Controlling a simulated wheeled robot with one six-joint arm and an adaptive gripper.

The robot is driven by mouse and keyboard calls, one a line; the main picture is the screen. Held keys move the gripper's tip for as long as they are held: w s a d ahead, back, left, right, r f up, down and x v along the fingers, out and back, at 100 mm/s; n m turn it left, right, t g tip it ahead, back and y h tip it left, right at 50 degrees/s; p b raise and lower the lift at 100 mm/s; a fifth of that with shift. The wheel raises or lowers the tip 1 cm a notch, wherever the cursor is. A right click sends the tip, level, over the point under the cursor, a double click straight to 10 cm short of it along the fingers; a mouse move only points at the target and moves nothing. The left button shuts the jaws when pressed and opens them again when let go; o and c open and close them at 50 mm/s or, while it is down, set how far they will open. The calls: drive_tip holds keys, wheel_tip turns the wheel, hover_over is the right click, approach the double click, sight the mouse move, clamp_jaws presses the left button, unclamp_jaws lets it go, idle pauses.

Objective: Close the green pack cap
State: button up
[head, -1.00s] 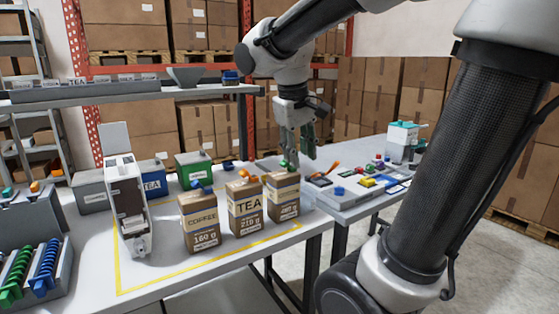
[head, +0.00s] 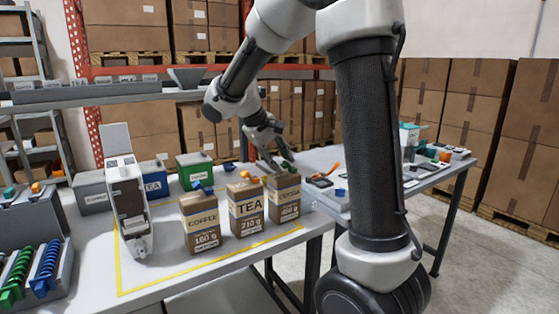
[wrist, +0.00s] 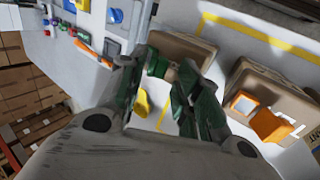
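The rightmost brown pack (head: 284,203) stands upright on the table, and its top is partly covered by my gripper in the head view. In the wrist view the same pack (wrist: 184,47) lies beyond the fingertips. Its green cap (wrist: 157,64) appears near the fingertips, next to a pale spout (wrist: 172,73); whether the cap is seated cannot be told. My gripper (head: 276,166) is tilted over the pack top. In the wrist view its green-padded fingers (wrist: 155,82) are spread apart, with no clear grip on the cap.
The TEA pack (head: 246,208) with an orange cap (wrist: 270,126) stands close beside it, its spout uncovered. The COFFEE pack (head: 200,220) with a blue cap stands further left. A white dispenser (head: 128,205) is at the left. A grey board with small items (head: 330,196) lies to the right.

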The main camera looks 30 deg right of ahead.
drive_tip(key=shift+d+f, duration=0.1)
drive_tip(key=shift+f, duration=0.05)
clamp_jaws()
